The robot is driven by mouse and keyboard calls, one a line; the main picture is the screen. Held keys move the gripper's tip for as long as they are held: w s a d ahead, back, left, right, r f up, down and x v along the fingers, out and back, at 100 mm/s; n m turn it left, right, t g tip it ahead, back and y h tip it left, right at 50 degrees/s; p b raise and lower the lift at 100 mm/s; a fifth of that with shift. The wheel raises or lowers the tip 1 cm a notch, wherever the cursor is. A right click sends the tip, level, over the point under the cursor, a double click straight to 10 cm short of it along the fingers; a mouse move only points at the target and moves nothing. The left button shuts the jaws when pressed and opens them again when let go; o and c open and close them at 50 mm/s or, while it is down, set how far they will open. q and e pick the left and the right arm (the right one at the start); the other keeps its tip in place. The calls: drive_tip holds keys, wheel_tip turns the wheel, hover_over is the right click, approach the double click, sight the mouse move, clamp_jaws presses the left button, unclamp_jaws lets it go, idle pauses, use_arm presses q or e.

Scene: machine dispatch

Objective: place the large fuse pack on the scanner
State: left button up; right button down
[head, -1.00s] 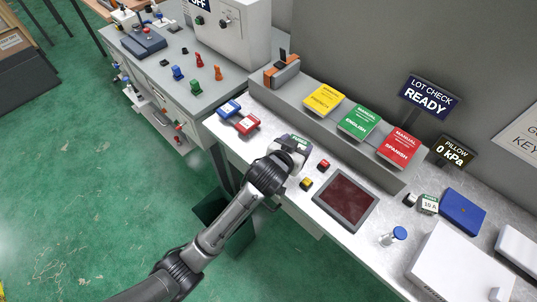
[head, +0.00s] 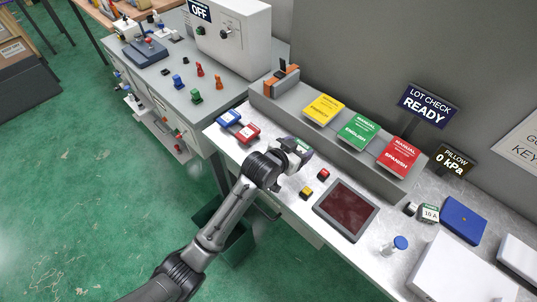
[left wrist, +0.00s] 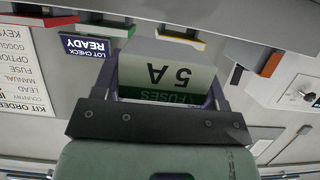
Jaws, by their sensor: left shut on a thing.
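My left gripper (head: 291,157) is shut on a white fuse pack with a green band (left wrist: 165,76). The left wrist view shows the pack between both fingers, with "FUSES 5 A" upside down. In the head view the gripper hides most of the pack (head: 302,146). They are over the bench, left of the scanner (head: 346,209), a dark red glass plate in a grey frame. The scanner's plate is bare. Another small fuse pack (head: 430,213) stands right of the scanner. My right gripper is not in view.
A red button (head: 323,175) and a yellow button (head: 306,192) sit between gripper and scanner. Yellow, green and red manuals (head: 359,131) lie on a raised grey ledge behind. A blue-capped bottle (head: 399,244) and a white box (head: 455,268) stand at the right.

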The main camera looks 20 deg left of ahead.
use_arm(q)
drive_tip(key=w+a+f, duration=0.1)
drive_tip(key=a+f, duration=0.1)
drive_tip(key=a, duration=0.1)
drive_tip(key=a+f+b, duration=0.1)
drive_tip(key=a+f, duration=0.1)
drive_tip(key=a, duration=0.2)
drive_tip(key=w+a+f, duration=0.1)
drive_tip(key=a+f, duration=0.1)
drive_tip(key=a, duration=0.1)
drive_tip(key=shift+w+a+f+b, duration=0.15)
drive_tip(key=shift+w+f+b, duration=0.05)
drive_tip(key=shift+w+b, duration=0.15)
wheel_tip(320, 180, down, 2)
drive_tip(key=shift+f, duration=0.75)
drive_tip(key=shift+f, duration=0.15)
drive_tip(key=o, duration=1)
